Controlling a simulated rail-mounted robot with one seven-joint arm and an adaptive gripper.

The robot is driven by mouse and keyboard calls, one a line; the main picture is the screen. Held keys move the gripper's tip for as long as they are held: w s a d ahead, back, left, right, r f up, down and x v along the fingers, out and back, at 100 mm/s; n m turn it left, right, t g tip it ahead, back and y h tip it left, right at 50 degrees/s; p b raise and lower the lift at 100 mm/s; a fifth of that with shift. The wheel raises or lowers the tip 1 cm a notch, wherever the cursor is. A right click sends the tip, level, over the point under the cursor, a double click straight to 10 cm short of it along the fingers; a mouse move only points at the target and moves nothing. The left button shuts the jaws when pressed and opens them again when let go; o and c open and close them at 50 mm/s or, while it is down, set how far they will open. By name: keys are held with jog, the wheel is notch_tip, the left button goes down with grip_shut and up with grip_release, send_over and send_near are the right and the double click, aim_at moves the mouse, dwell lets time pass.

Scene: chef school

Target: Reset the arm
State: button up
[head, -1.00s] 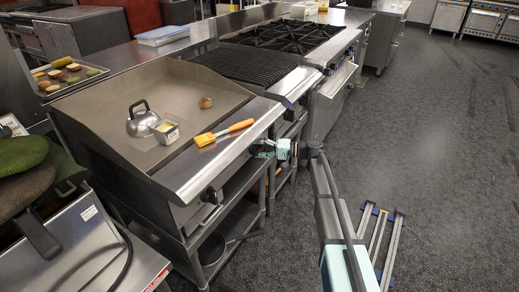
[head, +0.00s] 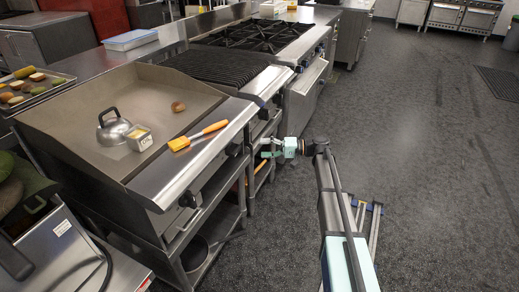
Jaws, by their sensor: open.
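My gripper (head: 267,149) is at the end of my arm, in front of the cooking line and near the edge between the griddle and the grill. The arm folds from a dark elbow back towards the gripper, which points left. A brush (head: 198,136) with an orange handle and yellow head lies on the steel front ledge of the griddle (head: 60,120), apart from the gripper.
On the griddle are a domed metal cover (head: 112,130), a small square metal container (head: 139,139) and a brown round food piece (head: 178,106). A tray (head: 62,80) of food stands at the left. A grill (head: 220,66) and burners (head: 265,36) lie beyond. The floor (head: 430,170) at right is clear.

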dwell(0.4)
jog(key=s+d+f+m+g+h+p, duration=0.1)
jog(key=s+d+f+m+h+p, duration=0.15)
jog(key=s+f+h, duration=0.75)
jog(key=s+d+f+m+g+h+p, duration=0.1)
jog(key=s+d+f+g, duration=0.15)
jog(key=s+f, duration=1.45)
jog(key=s+d+f+g+h+p, duration=0.1)
jog(key=s+d+h+p, duration=0.1)
jog(key=s, duration=1)
jog(key=s+d+f+n+g+h+p, duration=0.1)
jog(key=s+d+f+g+h+p, duration=0.1)
jog(key=s, duration=0.9)
jog(key=s+d+f+n+g+h+p, duration=0.1)
jog(key=s+p, duration=0.3)
jog(key=s, duration=0.8)
jog(key=shift+s+d+f+g+h, duration=0.35)
jog(key=shift+d+h, duration=0.25)
jog(key=shift+d, duration=0.3)
